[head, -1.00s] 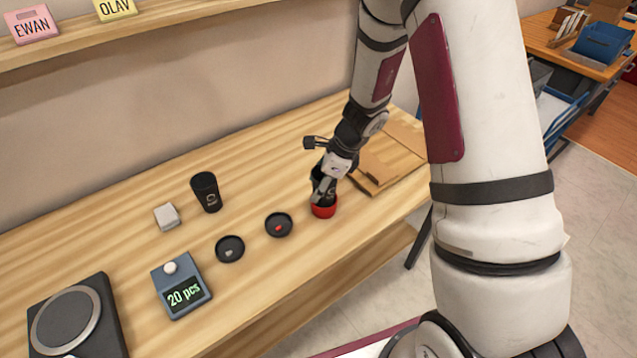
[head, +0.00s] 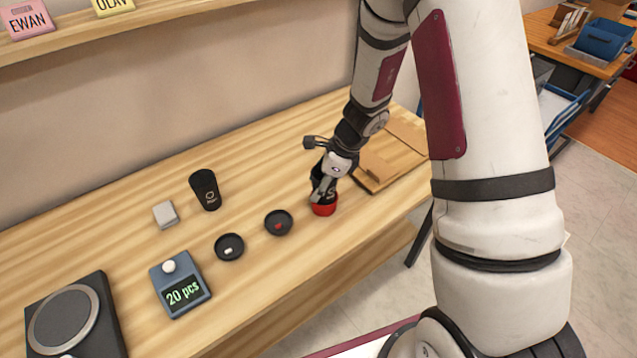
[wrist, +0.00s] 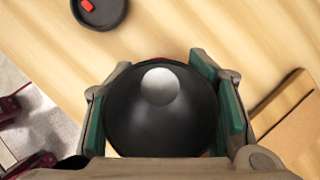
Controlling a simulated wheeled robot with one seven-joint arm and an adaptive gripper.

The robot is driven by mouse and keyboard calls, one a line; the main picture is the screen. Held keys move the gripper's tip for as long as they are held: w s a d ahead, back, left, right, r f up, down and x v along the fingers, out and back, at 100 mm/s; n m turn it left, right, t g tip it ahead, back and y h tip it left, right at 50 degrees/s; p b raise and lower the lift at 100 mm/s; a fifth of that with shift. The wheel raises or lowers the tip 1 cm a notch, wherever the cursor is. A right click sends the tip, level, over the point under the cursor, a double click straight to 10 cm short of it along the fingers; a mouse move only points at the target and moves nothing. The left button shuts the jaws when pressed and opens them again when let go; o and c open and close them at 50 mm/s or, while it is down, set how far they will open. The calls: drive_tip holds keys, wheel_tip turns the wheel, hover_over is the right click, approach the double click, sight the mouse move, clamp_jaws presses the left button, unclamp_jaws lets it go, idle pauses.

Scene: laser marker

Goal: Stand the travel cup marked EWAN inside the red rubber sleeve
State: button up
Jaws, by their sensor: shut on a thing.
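My gripper (head: 323,188) is shut on a black travel cup (wrist: 160,128), its green-lined fingers on either side. The cup is upright, over the red rubber sleeve (head: 324,210), and its lower end appears to be within the sleeve's rim. How deep it sits is hidden. In the wrist view a thin red edge of the sleeve (wrist: 160,60) shows behind the cup. A name on this cup cannot be read. A second black cup (head: 205,190) stands on the table at left, with a round mark and lettering too small to read.
Two dark round dishes or lids (head: 278,222) (head: 229,247) lie left of the sleeve. A counter reading "20 pcs" (head: 181,285), a pale block (head: 165,214) and a round-plated device (head: 68,322) are further left. Brown flat boards (head: 385,165) lie right. Shelf tags read EWAN (head: 28,20) and OLAV (head: 112,5).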

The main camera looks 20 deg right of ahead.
drive_tip(key=shift+f, duration=0.35)
drive_tip(key=o, duration=0.9)
drive_tip(key=shift+o, duration=0.2)
drive_tip(key=o, duration=0.5)
drive_tip(key=shift+r, duration=0.1)
drive_tip(key=shift+r+p, duration=1)
drive_tip(key=shift+r, duration=0.4)
drive_tip(key=shift+r+p, duration=1.55)
drive_tip(key=shift+r, duration=1)
